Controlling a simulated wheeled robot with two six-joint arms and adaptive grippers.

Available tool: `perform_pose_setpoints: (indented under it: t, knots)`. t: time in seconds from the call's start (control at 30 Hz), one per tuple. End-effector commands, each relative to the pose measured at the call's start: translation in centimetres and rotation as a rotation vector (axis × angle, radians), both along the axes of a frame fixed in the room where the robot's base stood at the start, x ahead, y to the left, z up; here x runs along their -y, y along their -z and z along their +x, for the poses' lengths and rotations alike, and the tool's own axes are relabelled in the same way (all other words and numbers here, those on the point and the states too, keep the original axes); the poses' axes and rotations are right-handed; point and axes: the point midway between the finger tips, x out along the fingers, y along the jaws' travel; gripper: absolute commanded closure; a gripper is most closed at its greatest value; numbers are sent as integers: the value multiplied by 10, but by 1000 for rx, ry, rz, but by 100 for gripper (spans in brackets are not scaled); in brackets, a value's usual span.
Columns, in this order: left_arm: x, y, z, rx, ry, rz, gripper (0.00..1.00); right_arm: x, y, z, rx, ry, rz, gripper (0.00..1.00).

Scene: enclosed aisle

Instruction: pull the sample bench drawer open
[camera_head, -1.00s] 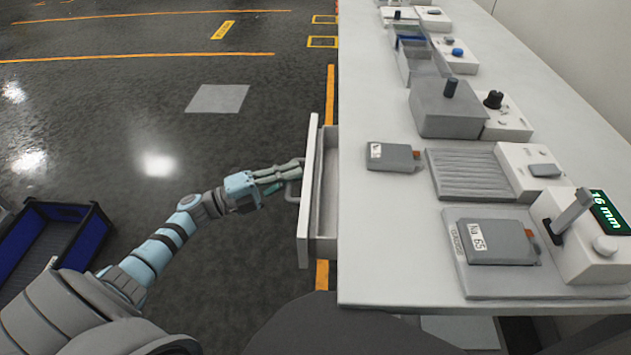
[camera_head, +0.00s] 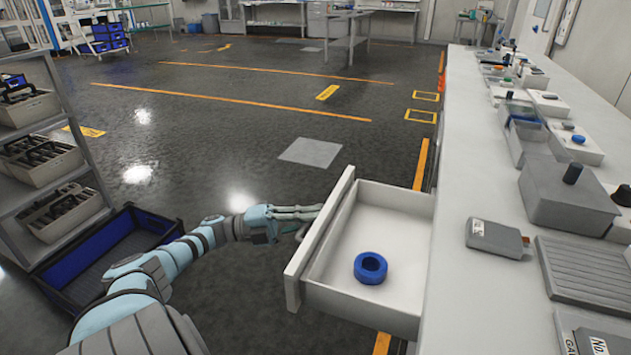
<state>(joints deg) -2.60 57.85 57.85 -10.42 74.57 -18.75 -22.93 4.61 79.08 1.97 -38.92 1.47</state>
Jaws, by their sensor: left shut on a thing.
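The sample bench drawer (camera_head: 397,297) stands well out from the left side of the long white bench (camera_head: 463,140). Its inside shows, with a blue ring (camera_head: 370,268) lying on the drawer floor. My left gripper (camera_head: 305,220) is at the outer face of the drawer front, shut on the drawer handle; the handle is mostly hidden behind the fingers and the drawer front. My right gripper is not in view.
A blue crate (camera_head: 62,262) lies on the floor at left, beside a grey shelf rack (camera_head: 88,178) with bins. Grey boxes and a flat grey case (camera_head: 497,238) stand on the bench top. The floor beyond the drawer is clear.

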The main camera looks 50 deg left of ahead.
Motion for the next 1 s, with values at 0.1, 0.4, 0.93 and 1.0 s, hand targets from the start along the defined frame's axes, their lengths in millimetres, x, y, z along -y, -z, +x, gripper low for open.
perform_pose_setpoints:
  t: [0.1, 0.4, 0.93, 1.0]
  knots:
    - [0, 0, 0, -2, -1, 0, 100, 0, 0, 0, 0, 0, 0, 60]
    - [0, 0, 0, -1, -2, -1, 80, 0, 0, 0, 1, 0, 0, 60]
    - [-45, 12, -49, -1, -5, 0, 80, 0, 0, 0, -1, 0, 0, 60]
    - [-49, 13, -54, -1, -3, -1, 80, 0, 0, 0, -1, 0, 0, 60]
